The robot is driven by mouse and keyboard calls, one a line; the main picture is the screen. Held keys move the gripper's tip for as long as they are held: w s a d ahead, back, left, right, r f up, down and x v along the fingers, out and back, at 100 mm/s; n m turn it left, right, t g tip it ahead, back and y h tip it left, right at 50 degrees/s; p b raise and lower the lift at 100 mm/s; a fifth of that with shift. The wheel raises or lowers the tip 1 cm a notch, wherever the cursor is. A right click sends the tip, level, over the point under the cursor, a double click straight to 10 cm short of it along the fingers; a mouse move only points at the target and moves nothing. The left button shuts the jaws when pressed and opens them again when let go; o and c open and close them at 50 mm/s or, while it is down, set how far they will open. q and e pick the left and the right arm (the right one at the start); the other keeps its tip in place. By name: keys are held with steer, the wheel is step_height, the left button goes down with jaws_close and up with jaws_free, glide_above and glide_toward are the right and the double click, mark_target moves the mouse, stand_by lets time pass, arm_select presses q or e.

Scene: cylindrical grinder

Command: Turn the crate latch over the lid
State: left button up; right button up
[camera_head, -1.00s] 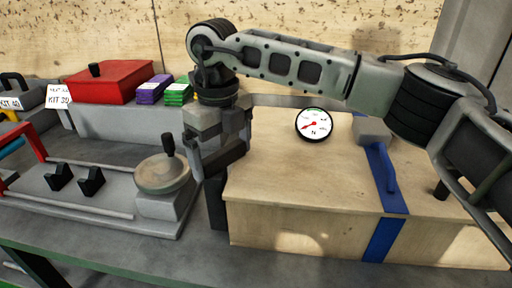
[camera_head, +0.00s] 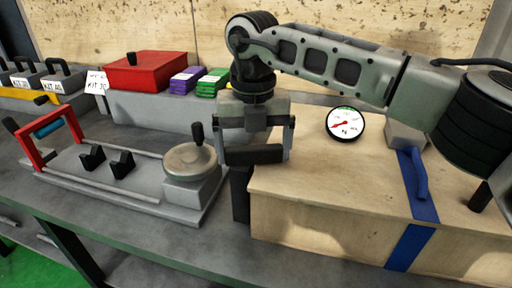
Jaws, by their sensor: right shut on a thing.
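The wooden crate (camera_head: 330,218) stands on the bench at right, its plywood lid (camera_head: 315,178) lying flat on top. A blue strap (camera_head: 408,250) crosses its top and front, with a raised blue handle (camera_head: 420,178). A dark upright piece (camera_head: 240,200) stands against the crate's left end. My right gripper (camera_head: 256,153) is above the lid's left edge, shut on a dark horizontal bar, apparently the latch. Its joint with the upright is hard to make out. My left gripper is out of view.
A grey fixture with a handwheel (camera_head: 190,163) is close at left. Further left are a red-handled frame (camera_head: 42,142) and a red box (camera_head: 146,70). The lid's middle is clear.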

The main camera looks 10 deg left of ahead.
mark_target(253, 147)
steer(key=shift+r, duration=0.1)
stand_by(0.3)
steer(key=o, duration=1)
arm_select(q)
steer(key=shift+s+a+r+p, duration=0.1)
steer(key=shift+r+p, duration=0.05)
steer(key=shift+p, duration=0.55)
arm_select(e)
step_height(253, 147, up, 16)
